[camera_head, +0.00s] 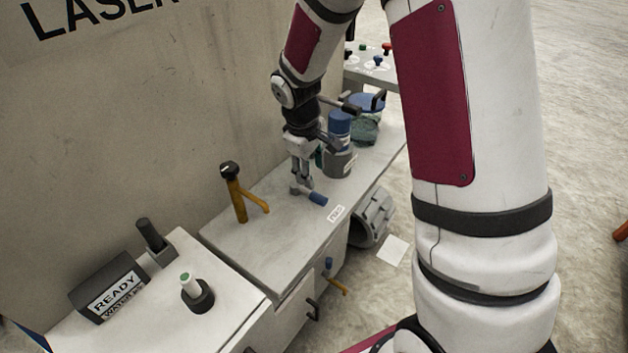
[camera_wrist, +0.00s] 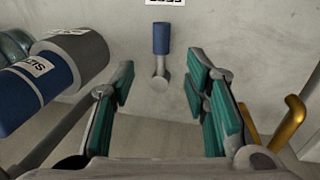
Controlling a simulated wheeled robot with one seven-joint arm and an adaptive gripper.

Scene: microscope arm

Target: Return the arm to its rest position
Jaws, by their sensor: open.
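My arm reaches down over the grey bench (camera_head: 265,225) from the upper middle of the head view. My gripper (camera_head: 303,188) points down at the bench near its front edge, and it also shows in the wrist view (camera_wrist: 160,88). Its green-padded fingers are spread apart with nothing between them. A small piece with a blue handle (camera_head: 317,199) and a grey rounded end lies just beyond the fingertips. In the wrist view this blue-handled piece (camera_wrist: 161,40) is centred ahead of the gap. Whether a fingertip touches it I cannot tell.
A blue-topped grey container (camera_head: 340,160) stands close beside my gripper. A yellow stand with a black top (camera_head: 236,192) is to the left. Bare bench lies between.

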